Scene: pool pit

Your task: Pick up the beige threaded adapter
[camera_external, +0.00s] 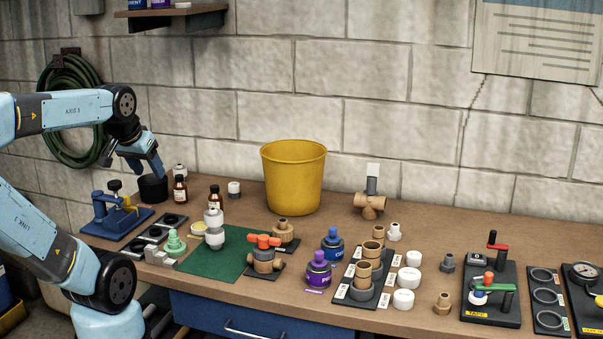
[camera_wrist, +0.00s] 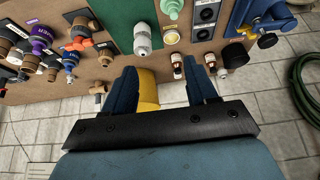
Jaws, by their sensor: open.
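Several tan or beige fittings stand on the bench, and I cannot tell for certain which is the beige threaded adapter. My gripper (camera_external: 153,170) is at the far left, above or beside a black cup (camera_external: 153,188), well away from both fittings. In the wrist view my gripper (camera_wrist: 160,68) is open with nothing held between its fingers.
A yellow bucket (camera_external: 293,178) stands at the back middle; one finger partly covers it in the wrist view. The back right is mostly clear.

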